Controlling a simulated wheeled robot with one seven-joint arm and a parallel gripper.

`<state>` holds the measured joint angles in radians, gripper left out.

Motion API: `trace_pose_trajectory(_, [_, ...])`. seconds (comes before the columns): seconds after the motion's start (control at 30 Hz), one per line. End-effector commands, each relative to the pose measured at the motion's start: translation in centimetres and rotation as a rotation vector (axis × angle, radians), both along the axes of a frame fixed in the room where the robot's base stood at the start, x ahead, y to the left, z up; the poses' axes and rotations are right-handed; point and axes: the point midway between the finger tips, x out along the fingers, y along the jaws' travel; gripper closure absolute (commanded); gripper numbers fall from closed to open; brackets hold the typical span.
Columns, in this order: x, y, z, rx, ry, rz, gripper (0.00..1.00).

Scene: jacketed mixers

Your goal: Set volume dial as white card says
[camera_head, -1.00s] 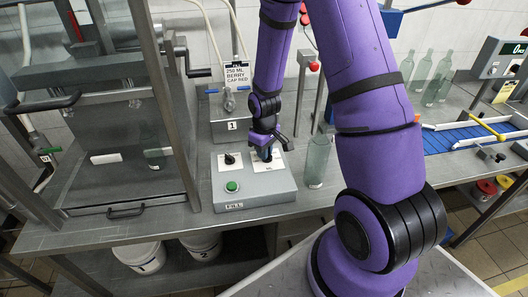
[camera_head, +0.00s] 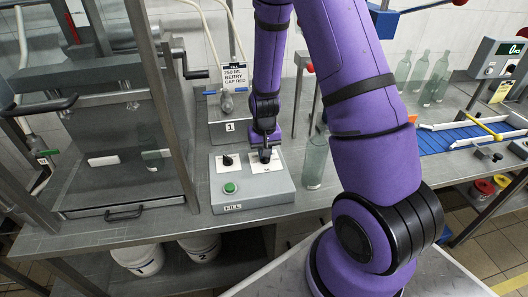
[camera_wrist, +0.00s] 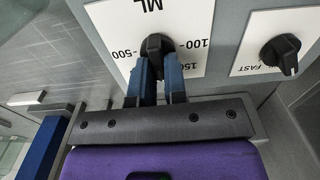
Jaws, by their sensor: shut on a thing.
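The volume dial is a black knob (camera_wrist: 156,44) on a white plate (camera_wrist: 120,25) marked ML, with 500, 100 and 150 legible upside down in the wrist view. My gripper (camera_wrist: 158,66) has its two blue-grey fingers shut on the knob, one on each side. In the head view my gripper (camera_head: 265,152) points down onto the right-hand plate of the grey fill box (camera_head: 228,202) and hides most of the knob. Where the dial's pointer stands I cannot tell. The white card (camera_head: 235,76) behind reads 250 ML BERRY CAP RED.
A second black dial (camera_head: 227,160) sits left on the box, near a FAST mark in the wrist view (camera_wrist: 282,50). A green button (camera_head: 230,188) is in front. A glass bottle (camera_head: 316,160) stands close right of the box. A glass-fronted cabinet (camera_head: 120,110) stands left.

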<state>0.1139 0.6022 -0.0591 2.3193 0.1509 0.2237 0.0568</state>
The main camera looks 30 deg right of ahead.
Motion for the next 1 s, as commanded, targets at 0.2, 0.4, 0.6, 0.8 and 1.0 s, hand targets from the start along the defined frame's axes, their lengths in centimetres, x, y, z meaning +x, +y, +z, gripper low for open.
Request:
trace_pose_trajectory(0.2, [0.07, -0.03, 0.05, 0.000, -0.002, -0.022, 1.00])
trace_pose_trajectory(0.4, [0.07, -0.03, 0.05, 0.000, -0.002, -0.023, 1.00])
trace_pose_trajectory(0.6, [0.07, -0.03, 0.05, 0.000, -0.002, -0.023, 0.71])
trace_pose_trajectory(0.8, [0.03, -0.02, 0.02, 0.000, -0.001, -0.022, 0.62])
trace_pose_trajectory(1.0, [0.03, -0.02, 0.35, 0.000, -0.001, -0.022, 0.62])
